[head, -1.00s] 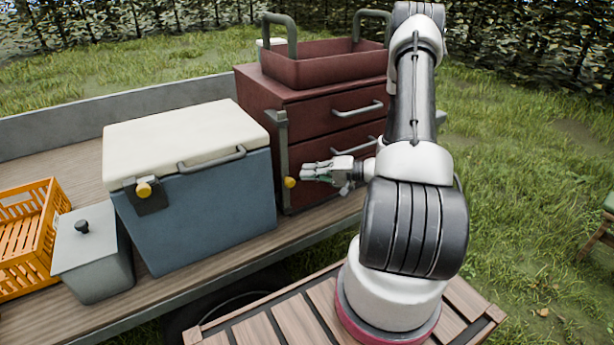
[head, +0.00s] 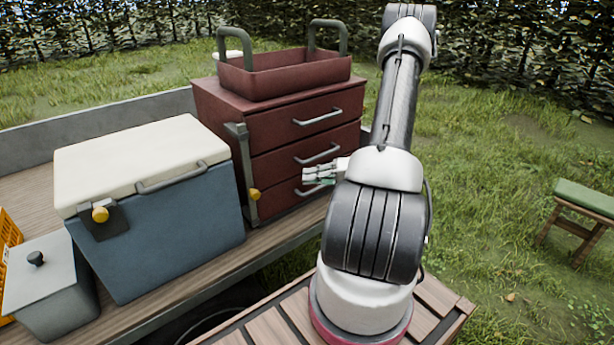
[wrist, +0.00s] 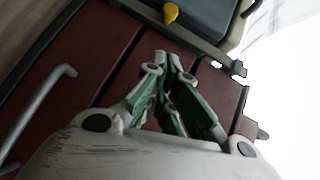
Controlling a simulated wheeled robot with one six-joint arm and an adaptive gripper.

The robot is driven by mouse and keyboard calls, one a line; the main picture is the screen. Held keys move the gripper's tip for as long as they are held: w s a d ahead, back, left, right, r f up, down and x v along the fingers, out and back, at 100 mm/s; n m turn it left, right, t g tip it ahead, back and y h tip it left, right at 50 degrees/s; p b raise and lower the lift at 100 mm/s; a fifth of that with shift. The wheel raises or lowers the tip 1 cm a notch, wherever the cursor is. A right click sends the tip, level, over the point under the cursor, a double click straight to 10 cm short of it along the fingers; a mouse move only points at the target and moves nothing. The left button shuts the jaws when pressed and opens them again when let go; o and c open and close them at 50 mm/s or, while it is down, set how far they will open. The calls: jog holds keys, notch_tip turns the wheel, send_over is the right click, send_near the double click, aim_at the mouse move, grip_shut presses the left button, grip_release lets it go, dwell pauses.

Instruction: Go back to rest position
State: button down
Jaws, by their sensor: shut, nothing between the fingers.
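My gripper (head: 318,174) is in front of the lower part of the red drawer cabinet (head: 285,128), its fingers pointing left. The fingers are together and hold nothing. In the wrist view my gripper (wrist: 170,65) shows green and grey fingers closed to a point over the cabinet's dark red front (wrist: 85,55). All the drawers look shut. A vertical grey latch bar (head: 243,165) with a yellow knob (head: 254,195) runs down the cabinet's left edge. I cannot tell whether the fingers touch the cabinet.
A blue cooler (head: 165,235) with a white lid, a grey lidded box (head: 45,285) and an orange crate (head: 6,240) stand left on the wooden trailer bed. A red tray (head: 290,78) sits on the cabinet. A green-topped stool (head: 582,197) stands right on open grass.

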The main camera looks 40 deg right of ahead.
dwell(0.3)
jog(key=s+a+f+m+g, duration=0.3)
jog(key=s+m+g, duration=0.1)
jog(key=s, duration=0.3)
jog(key=s+a+r+g+h, duration=0.1)
jog(key=s+a+r+g, duration=0.1)
jog(key=s+r+g, duration=0.5)
jog(key=s+a+r+n+t+h, duration=0.1)
jog(key=a+r+n+h, duration=0.1)
jog(key=r, duration=0.5)
jog(key=s+a+r+n+t+h, duration=0.2)
jog(key=r+n+h, duration=0.3)
jog(key=r, duration=0.3)
jog(key=s+a+r+n+t+h, duration=0.1)
jog(key=s+a+r+n+h, duration=0.1)
jog(key=r, duration=0.6)
jog(key=shift+a+n+h, duration=0.7)
jog(key=shift+n, duration=0.1)
jog(key=c, duration=2.2)
grip_release()
jog(key=shift+s, duration=0.1)
